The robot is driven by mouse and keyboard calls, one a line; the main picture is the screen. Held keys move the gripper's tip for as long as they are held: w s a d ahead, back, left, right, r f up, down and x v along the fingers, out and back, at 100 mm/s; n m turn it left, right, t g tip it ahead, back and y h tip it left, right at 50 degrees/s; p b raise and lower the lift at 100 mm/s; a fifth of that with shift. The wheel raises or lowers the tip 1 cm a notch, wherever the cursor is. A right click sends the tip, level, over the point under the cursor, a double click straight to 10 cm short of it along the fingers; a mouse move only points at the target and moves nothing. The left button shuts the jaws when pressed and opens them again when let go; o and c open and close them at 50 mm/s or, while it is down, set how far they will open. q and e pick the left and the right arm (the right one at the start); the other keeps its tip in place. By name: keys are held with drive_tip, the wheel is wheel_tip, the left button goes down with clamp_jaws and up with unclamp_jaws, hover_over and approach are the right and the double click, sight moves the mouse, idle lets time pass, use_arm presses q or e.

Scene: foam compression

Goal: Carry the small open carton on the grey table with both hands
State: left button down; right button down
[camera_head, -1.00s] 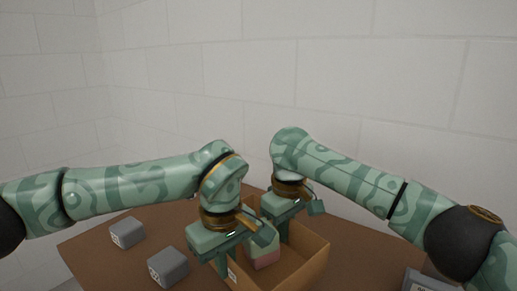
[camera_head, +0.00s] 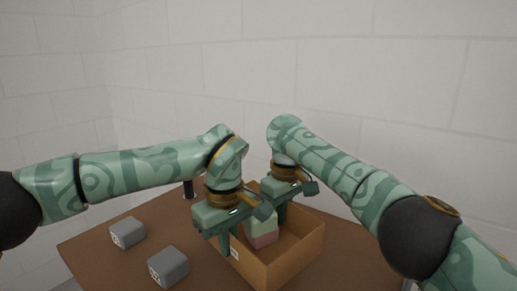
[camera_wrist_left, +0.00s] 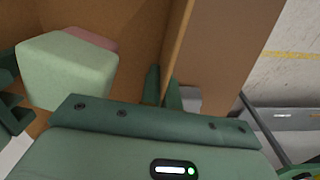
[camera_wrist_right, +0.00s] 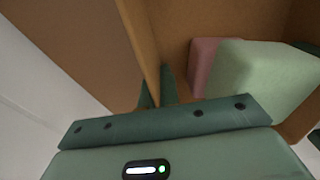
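The small open carton (camera_head: 290,262) is brown, with a green block (camera_head: 262,226) and a pink block (camera_head: 265,241) inside. My left gripper (camera_head: 230,243) is shut on the carton's left wall; the left wrist view shows this wall (camera_wrist_left: 178,45) between its fingers (camera_wrist_left: 162,92). My right gripper (camera_head: 281,218) is at the far wall, partly hidden by the left hand. In the right wrist view the wall (camera_wrist_right: 143,45) runs between its fingers (camera_wrist_right: 157,90). The head view does not clearly show whether the carton's underside touches the table.
The table (camera_head: 100,255) looks brown here, not grey. Two grey blocks, one (camera_head: 127,232) farther back and one (camera_head: 168,266) nearer, lie left of the carton. A dark upright object (camera_head: 188,189) shows behind my left arm. A pale block wall stands behind the table.

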use_arm(q)
drive_tip(key=shift+s, duration=0.1)
use_arm(e)
drive_tip(key=shift+d, duration=0.2)
